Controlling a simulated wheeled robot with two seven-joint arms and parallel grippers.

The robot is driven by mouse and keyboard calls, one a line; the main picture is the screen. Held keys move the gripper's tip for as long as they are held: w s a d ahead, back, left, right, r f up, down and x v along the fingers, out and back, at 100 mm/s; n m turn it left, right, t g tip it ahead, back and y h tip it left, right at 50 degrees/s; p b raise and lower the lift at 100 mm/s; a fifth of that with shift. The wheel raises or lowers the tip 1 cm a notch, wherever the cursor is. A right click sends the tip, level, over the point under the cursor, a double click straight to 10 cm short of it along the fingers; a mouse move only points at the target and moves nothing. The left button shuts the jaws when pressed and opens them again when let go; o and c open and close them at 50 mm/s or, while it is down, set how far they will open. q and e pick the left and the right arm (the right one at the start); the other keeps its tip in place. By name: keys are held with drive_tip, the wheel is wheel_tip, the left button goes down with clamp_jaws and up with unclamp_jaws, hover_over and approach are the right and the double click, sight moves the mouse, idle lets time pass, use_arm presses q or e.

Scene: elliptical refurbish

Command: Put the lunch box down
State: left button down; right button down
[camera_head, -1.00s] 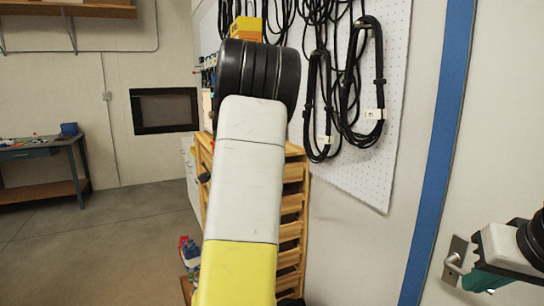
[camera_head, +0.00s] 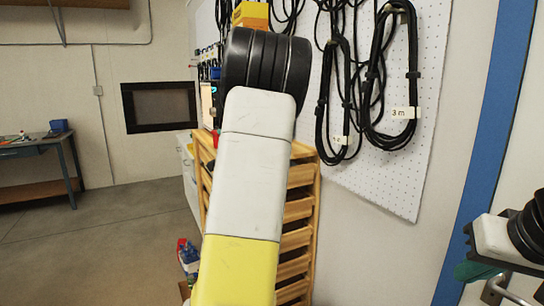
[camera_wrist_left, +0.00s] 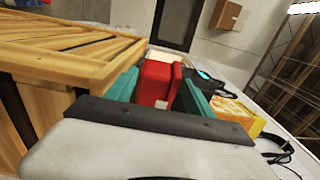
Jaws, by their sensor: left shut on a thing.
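A red box-shaped thing (camera_wrist_left: 155,83), which I take for the lunch box, sits between the teal fingers of my left gripper (camera_wrist_left: 158,92) in the left wrist view. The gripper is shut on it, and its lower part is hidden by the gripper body.
A wooden slatted rack (camera_head: 300,215) stands behind my left arm; slatted wood (camera_wrist_left: 75,55) also lies close left of the left gripper. Coiled black cables (camera_head: 392,75) hang on a white pegboard (camera_head: 400,185). A workbench (camera_head: 40,150) stands far left. Floor (camera_head: 110,240) there is clear.

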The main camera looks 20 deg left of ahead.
use_arm(q)
drive_tip(key=w+d+f, duration=0.4)
drive_tip(key=d, duration=0.3)
drive_tip(key=shift+w+d, duration=0.35)
drive_tip(key=shift+w, duration=0.05)
drive_tip(key=shift+f, duration=0.2)
drive_tip(key=shift+c, duration=1.9)
unclamp_jaws()
drive_tip(key=shift+f, duration=0.1)
